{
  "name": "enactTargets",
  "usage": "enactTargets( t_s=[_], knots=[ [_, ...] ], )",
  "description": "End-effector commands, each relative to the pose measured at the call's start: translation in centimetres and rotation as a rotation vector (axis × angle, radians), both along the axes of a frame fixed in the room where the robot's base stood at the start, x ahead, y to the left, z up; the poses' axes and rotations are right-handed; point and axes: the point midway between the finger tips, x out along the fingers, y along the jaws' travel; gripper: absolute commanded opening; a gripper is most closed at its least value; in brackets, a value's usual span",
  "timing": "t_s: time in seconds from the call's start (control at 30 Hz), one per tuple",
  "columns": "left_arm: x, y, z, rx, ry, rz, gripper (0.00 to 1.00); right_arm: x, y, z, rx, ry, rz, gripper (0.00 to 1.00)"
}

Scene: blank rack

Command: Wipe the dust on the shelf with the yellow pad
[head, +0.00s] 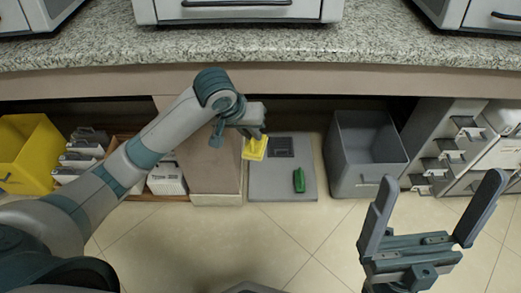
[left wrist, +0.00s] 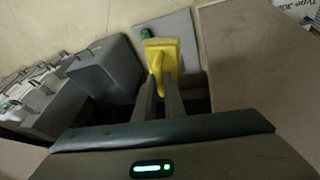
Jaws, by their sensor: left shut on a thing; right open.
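The yellow pad (head: 255,148) is held at the end of my left gripper (head: 252,132), under the counter. In the left wrist view the pad (left wrist: 161,50) sits between the two fingertips of my left gripper (left wrist: 163,78), which is shut on it. Below the pad is a low grey board or shelf (head: 270,187) with a dark grey square patch (head: 281,147), which may be the dust, and a green object (head: 299,180). I cannot tell whether the pad touches the board. My right gripper (head: 425,220) is open and empty at the right front.
A grey bin (head: 366,178) stands right of the board, and a brown box (head: 215,170) stands left of it. A yellow bin (head: 28,150) is at the far left. Grey drawer units (head: 440,150) stand at the right. The granite counter (head: 260,48) overhangs. The tiled floor (head: 230,235) in front is clear.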

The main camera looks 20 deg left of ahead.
Motion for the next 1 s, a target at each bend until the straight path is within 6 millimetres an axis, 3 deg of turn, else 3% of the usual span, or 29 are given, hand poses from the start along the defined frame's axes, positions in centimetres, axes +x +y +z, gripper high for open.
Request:
enactTargets(
  t_s=[0.03,0.1,0.27,0.4,0.67,0.93,0.97,1.0],
  knots=[
    [-0.1,0.8,2.3,0.005,-0.01,-0.022,0.0,0.0,0.0,-0.1,0.0,0.003,0.0,1.0],
    [-0.7,1.5,4.6,0.007,-0.008,-0.057,0.0,0.0,0.0,-0.1,0.0,0.004,0.0,1.0],
    [-2.1,2.6,8.1,0.013,-0.005,-0.112,0.0,0.0,0.0,-0.1,0.0,0.003,0.0,1.0],
    [-2.7,3.0,9.2,0.016,0.0,-0.133,0.0,0.0,0.0,0.0,0.0,-0.001,0.0,1.0],
    [-2.8,3.0,9.3,0.015,0.0,-0.136,0.0,0.0,0.0,0.3,0.0,-0.01,0.0,1.0],
    [-2.8,3.0,9.3,0.015,0.0,-0.136,0.0,0.1,0.0,0.3,0.0,-0.014,0.0,0.38],
    [-2.8,3.0,9.3,0.015,0.0,-0.136,0.0,0.1,0.0,0.3,0.0,-0.013,0.0,0.31],
    [-2.8,3.0,9.3,0.015,0.0,-0.135,0.0,0.1,0.0,0.3,0.001,-0.011,0.0,0.31]
  ],
)
